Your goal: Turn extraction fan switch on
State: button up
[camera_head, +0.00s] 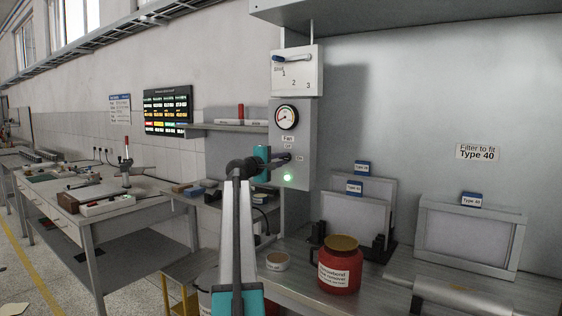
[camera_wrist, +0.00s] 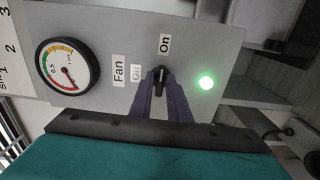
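The fan switch (camera_wrist: 160,78) is a small black lever on the grey control panel (camera_wrist: 215,45). In the wrist view it lies between my two purple fingertips, and its tip points toward the "On" label (camera_wrist: 165,43). The "Off" label (camera_wrist: 136,73) is to its left. A round green light (camera_wrist: 206,83) on the panel is lit, and it also glows in the head view (camera_head: 288,177). My gripper (camera_wrist: 160,84) appears shut on the lever; the fingers hide part of it. In the head view my gripper (camera_head: 285,159) reaches the panel from the left.
A dial gauge (camera_head: 286,117) sits above the switch, and a white selector box (camera_head: 297,72) above that. A red canister (camera_head: 340,266) and a small round tin (camera_head: 277,261) stand on the bench below. A framed filter (camera_head: 468,236) stands at right.

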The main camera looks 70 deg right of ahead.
jog(key=shift+o, duration=1.1)
jog(key=v, duration=1.3)
jog(key=shift+a+b, duration=0.4)
jog(key=shift+w, duration=0.1)
